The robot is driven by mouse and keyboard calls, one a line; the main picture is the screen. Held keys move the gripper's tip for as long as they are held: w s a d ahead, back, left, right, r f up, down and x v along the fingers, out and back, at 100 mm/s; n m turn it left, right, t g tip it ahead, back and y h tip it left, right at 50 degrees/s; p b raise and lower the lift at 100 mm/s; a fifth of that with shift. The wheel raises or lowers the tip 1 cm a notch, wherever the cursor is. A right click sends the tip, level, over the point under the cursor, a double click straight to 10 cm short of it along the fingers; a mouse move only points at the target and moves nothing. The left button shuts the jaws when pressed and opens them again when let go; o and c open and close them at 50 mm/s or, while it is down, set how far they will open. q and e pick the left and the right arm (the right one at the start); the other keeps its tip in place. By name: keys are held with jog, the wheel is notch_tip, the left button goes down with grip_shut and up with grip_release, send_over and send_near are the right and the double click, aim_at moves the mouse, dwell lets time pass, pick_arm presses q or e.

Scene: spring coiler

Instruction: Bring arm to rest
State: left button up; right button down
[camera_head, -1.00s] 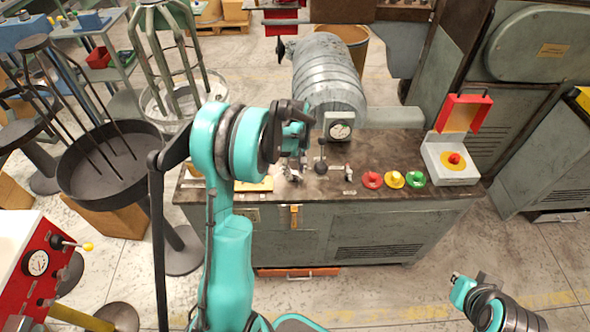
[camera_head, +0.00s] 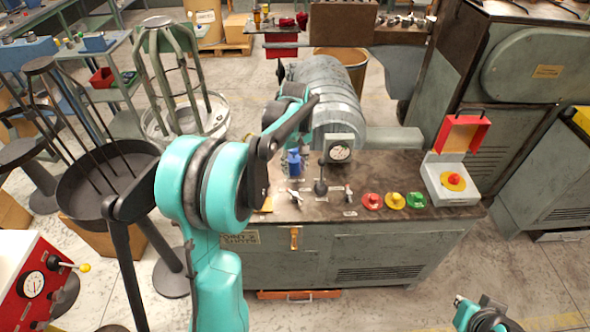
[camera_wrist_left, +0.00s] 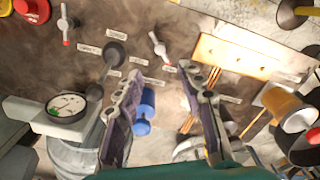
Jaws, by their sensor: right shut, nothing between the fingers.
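My left arm reaches over the grey machine (camera_head: 385,235) in the head view, its teal wrist above the left part of the top. My left gripper (camera_wrist_left: 160,72) shows in the left wrist view with its two dark fingers apart. A blue cylinder (camera_wrist_left: 145,108) appears between them, seemingly on the machine and not gripped; it also shows in the head view (camera_head: 294,160). The fingers are hard to make out in the head view. My right gripper (camera_head: 478,316) is low at the bottom right edge, partly cut off, shut and empty, away from the machine.
A dial gauge (camera_head: 340,151), a black knob lever (camera_head: 320,187) and red, yellow and green buttons (camera_head: 395,200) are on the machine top. A stop box (camera_head: 450,182) with raised red lid stands at its right end. A dark round tray (camera_head: 85,190) stands left of my arm.

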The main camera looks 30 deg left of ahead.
dwell(0.3)
pick_arm(q)
jog(key=s+d+r+m+t, duration=0.3)
jog(key=s+d+r+m, duration=0.25)
jog(key=s+d, duration=0.35)
jog(key=s+d+f+m+t, duration=0.2)
jog(key=s+d+m+t, duration=0.2)
jog(key=s, duration=0.6)
jog(key=d+m, duration=0.2)
jog(key=shift+s+d, duration=0.15)
jog(key=shift+d, duration=0.15)
